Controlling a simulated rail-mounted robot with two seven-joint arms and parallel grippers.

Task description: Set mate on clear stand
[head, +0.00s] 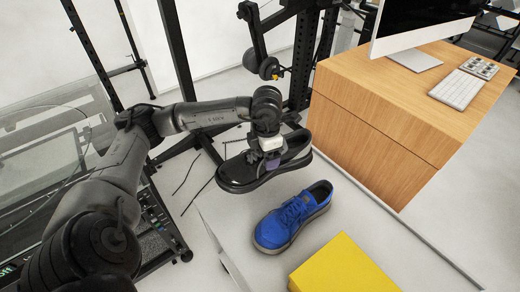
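The fingertips are partly hidden, and the shoe seems a little above the table. A blue shoe (290,217) with a grey sole rests on the table in front of it. A clear glass-like panel (45,150) is at the left, partly behind my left arm. My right gripper is not in view.
A yellow box (343,268) lies at the table's near part. A wooden desk (380,120) with a monitor (425,25) and keyboard (456,89) stands at the right. Black frame posts (302,60) rise behind the black shoe. Bare table lies right of the blue shoe.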

